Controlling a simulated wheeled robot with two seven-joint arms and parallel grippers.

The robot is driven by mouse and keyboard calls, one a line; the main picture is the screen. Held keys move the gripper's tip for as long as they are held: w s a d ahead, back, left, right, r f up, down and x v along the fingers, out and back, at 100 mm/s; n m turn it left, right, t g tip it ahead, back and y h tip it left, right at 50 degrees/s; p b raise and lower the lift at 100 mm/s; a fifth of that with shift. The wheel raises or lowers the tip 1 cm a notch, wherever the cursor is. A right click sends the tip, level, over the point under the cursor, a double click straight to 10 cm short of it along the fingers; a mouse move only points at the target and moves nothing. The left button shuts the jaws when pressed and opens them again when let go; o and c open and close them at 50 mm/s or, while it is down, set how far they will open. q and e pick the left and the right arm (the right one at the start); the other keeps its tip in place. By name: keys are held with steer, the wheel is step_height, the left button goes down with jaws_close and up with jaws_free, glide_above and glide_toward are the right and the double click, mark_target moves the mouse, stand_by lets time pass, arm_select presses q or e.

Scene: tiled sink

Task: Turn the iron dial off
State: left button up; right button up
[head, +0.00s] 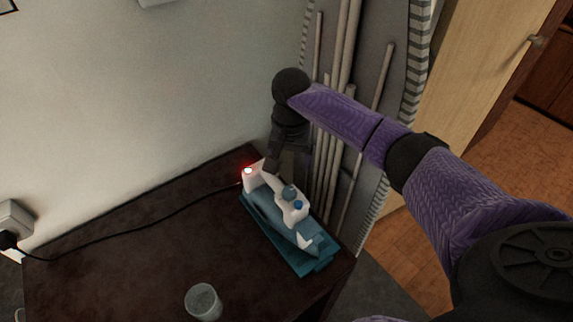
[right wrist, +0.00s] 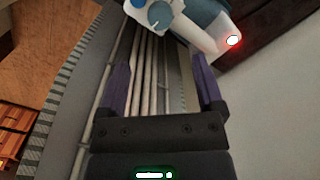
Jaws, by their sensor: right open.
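The iron (head: 265,207) is white and teal and stands on a teal base on the dark table, with a red light (head: 248,171) glowing at its back end. A blue-grey round dial (head: 289,192) sits on its top, and a smaller blue button is beside it. In the right wrist view the dial (right wrist: 160,13) is at the top, with the red light (right wrist: 233,40) to its right. My right gripper (head: 272,163) is open and empty above the iron's back part; its fingers (right wrist: 165,75) show apart, with the dial ahead of them. My left gripper is not in view.
A clear glass (head: 203,302) stands at the table's near edge. A black cord (head: 120,228) runs from the iron to a wall socket (head: 14,220). A grey ironing board (head: 394,70) with pale legs leans behind the table. The table's left part is mostly clear.

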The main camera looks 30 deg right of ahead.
mark_target(289, 191)
steer(key=f+b, duration=0.1)
steer(key=f, duration=0.3)
steer(key=f+b, duration=0.2)
steer(key=f, duration=0.3)
steer(key=shift+s+a+f+b, duration=0.15)
steer(key=shift+a+f+b, duration=0.05)
steer(key=shift+f+b, duration=0.1)
steer(key=shift+c, duration=0.2)
steer(key=shift+r, duration=0.1)
jaws_close()
